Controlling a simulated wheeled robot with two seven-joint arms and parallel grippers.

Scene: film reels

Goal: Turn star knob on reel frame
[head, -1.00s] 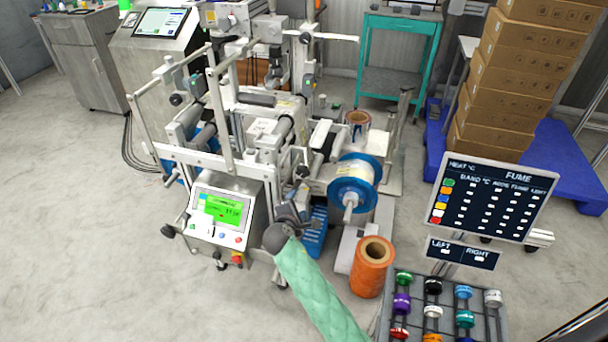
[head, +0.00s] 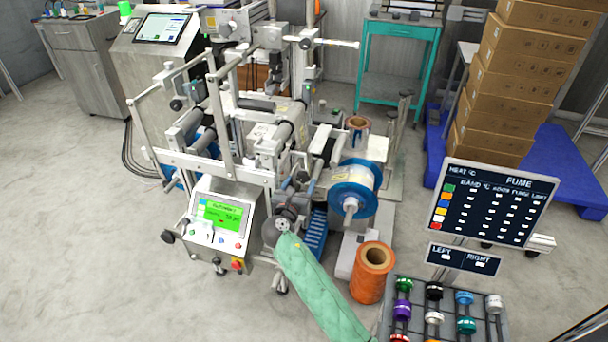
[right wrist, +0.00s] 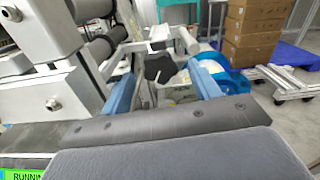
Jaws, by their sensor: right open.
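A black star knob (right wrist: 160,66) on the reel frame shows in the right wrist view, between and beyond the blue fingers of my right gripper (right wrist: 162,88). The fingers are spread apart, with nothing held between them. I cannot tell how far the knob is from the fingertips. In the head view my right gripper (head: 309,186) is at the front of the machine's reel frame, beside the blue-flanged reel (head: 354,188). The knob is small and hard to make out there. My left gripper is not in view.
An orange roll (head: 373,272) stands on the floor just right of my right arm. The green control screen (head: 223,216) is to its left. A rack of coloured spools (head: 440,312) and a sign board (head: 492,202) stand at the right. The floor at left is open.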

